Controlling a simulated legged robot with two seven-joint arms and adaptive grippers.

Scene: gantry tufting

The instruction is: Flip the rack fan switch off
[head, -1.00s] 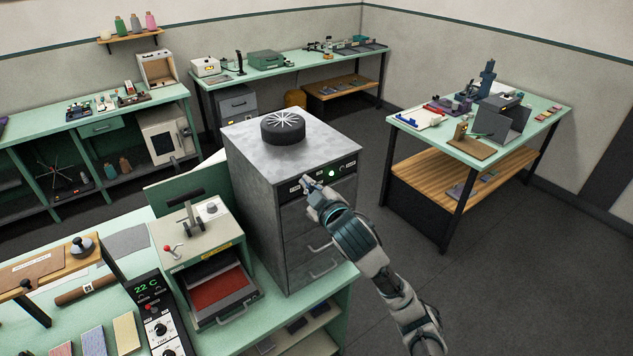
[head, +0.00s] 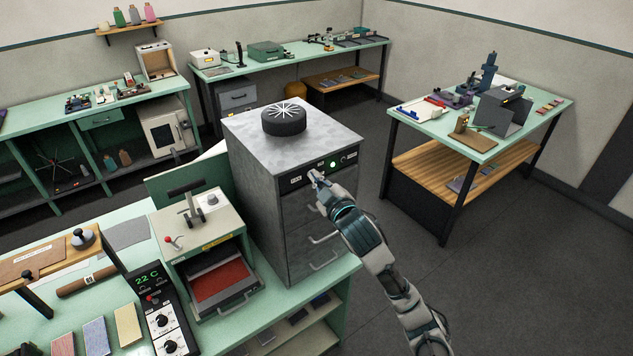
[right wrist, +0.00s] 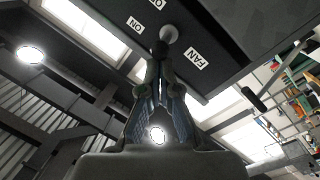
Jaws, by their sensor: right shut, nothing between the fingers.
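The rack (head: 262,215) is a grey metal cabinet with a round black fan (head: 284,120) on top. A black panel (head: 346,160) with a lit green lamp (head: 333,164) runs along its upper front. The fan switch (right wrist: 168,33) shows in the right wrist view as a pale round piece beside the FAN label (right wrist: 196,61) and the ON label (right wrist: 135,25); its lever position is hidden by the fingertips. My right gripper (head: 314,175) is shut and empty at the panel's left part; its fingertips (right wrist: 157,52) are at the switch, contact unclear. My left gripper is not in view.
A press with a red bed (head: 218,282) stands close left of the rack on a green bench. A controller reading 22 C (head: 150,283) is at the front left. Drawer handles (head: 325,260) stick out below my gripper. Open floor (head: 500,280) lies to the right.

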